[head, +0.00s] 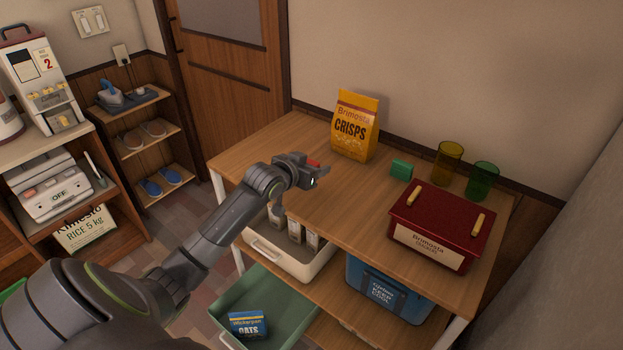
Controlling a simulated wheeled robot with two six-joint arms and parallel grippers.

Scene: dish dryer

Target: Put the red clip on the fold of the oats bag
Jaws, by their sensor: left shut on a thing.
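My left gripper (318,174) is shut on the red clip (313,163), held above the left part of the wooden table top. Only a small red part of the clip shows; the gripper hides the rest. The oats bag (248,325), blue with a yellow label, lies low in the green bin (284,296) below the table, at the bottom of the view. The gripper is well above the bag and apart from it. I cannot make out the fold of the bag clearly. My right gripper is not in view.
On the table (300,135) stand a yellow crisps bag (355,127), a green block-like clip (401,170), yellow (446,163) and green (481,181) cups, and a red box (441,226). Below are a white bin (285,259) with cartons and a blue cooler (388,288).

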